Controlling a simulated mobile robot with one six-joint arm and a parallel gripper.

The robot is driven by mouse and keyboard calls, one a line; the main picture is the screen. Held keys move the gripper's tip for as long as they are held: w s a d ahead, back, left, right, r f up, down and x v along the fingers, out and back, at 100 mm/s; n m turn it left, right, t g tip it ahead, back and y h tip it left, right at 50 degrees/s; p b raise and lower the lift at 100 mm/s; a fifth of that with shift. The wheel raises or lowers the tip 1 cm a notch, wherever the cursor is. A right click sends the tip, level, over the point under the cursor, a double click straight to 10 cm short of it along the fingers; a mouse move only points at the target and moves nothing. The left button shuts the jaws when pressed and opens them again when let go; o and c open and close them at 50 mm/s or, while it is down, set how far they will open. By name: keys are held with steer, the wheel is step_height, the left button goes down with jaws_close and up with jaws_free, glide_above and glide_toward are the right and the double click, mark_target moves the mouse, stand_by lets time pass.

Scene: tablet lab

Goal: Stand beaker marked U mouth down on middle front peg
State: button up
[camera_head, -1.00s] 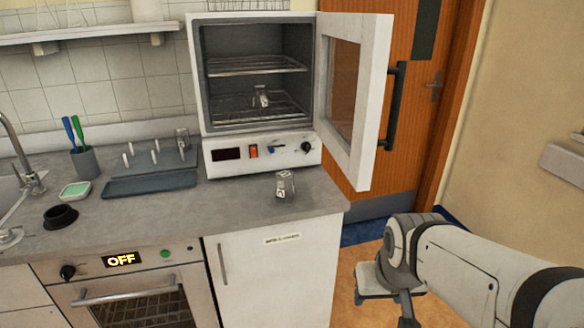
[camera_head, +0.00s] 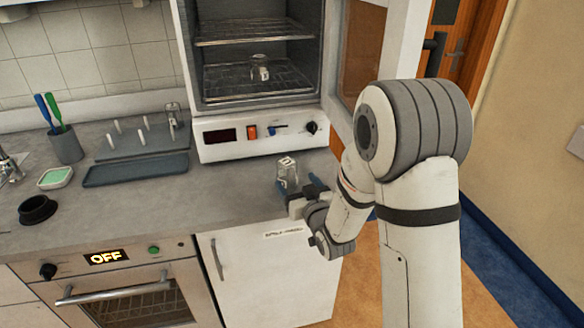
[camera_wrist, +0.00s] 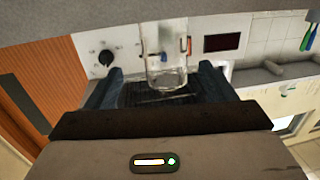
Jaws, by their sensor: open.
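A small clear glass beaker (camera_head: 288,170) stands on the counter in front of the oven; its letter is too small to read. My gripper (camera_head: 299,186) is open, with its blue fingers around or just beside this beaker. In the wrist view the beaker (camera_wrist: 165,50) shows between the open fingers (camera_wrist: 161,76). The grey peg rack (camera_head: 125,152) stands on the counter at the left. Its middle front peg (camera_head: 140,138) is bare. A second beaker (camera_head: 173,117) is at the rack's right end. A third beaker (camera_head: 260,69) sits on the oven's lower shelf.
The oven (camera_head: 225,149) has its door (camera_head: 400,60) swung open at the right, behind my arm. A dark tray (camera_head: 135,170) lies before the rack. A pen cup (camera_head: 66,146), green-filled dish (camera_head: 55,178) and black ring (camera_head: 37,209) are further left. The counter between is clear.

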mark_target(286, 169)
steer(key=shift+w+a, duration=0.25)
steer(key=x, duration=0.2)
steer(key=p+x, duration=0.1)
steer(key=x, duration=0.1)
steer(key=p+x, duration=0.1)
steer(key=x, duration=0.1)
steer(key=shift+a+r, duration=0.3)
steer(key=shift+w+a, duration=0.2)
steer(key=shift+w, duration=0.3)
steer(key=shift+c, duration=0.6)
